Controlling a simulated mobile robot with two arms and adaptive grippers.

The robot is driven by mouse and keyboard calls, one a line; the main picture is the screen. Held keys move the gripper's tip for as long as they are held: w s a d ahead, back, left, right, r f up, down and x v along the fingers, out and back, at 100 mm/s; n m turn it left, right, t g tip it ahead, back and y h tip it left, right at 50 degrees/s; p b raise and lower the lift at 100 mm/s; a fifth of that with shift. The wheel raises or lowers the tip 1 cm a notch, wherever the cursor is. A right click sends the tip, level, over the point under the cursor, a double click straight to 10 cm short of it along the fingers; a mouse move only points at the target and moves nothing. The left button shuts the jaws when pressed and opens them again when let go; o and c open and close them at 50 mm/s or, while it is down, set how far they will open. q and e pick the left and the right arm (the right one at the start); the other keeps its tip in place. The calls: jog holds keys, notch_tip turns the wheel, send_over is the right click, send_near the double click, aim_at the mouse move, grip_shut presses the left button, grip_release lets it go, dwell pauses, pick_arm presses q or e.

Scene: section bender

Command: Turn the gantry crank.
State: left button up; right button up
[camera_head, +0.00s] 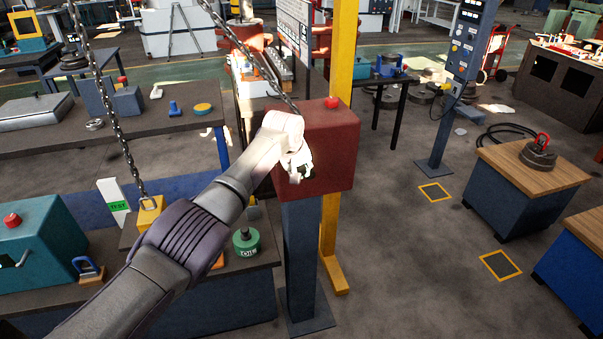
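A dark red box (335,140) with a red knob (332,102) on top stands on a blue post (302,255), beside a yellow upright (344,60). My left arm reaches in from the lower left across the picture. My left gripper (301,172) is at the left part of the box's front face. It is small and brightly lit, so I cannot tell whether its fingers are open or shut. I cannot make out the crank; the gripper and wrist cover that part of the box. My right gripper is not in view.
A chain (118,135) hangs at the left to a yellow block (149,213). A green weight (246,242) stands on the bench below my arm. A blue control post (462,75) and a wood-topped cabinet (515,185) stand to the right. Floor between box and cabinet is clear.

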pick_arm(q)
jog(key=shift+o, duration=0.6)
jog(key=shift+r, duration=0.25)
jog(key=shift+s+a+f, duration=0.1)
jog(key=shift+s, duration=0.05)
jog(key=shift+s+r, duration=0.2)
jog(key=shift+r, duration=0.25)
jog(key=v, duration=1.1)
jog(key=shift+a, duration=0.15)
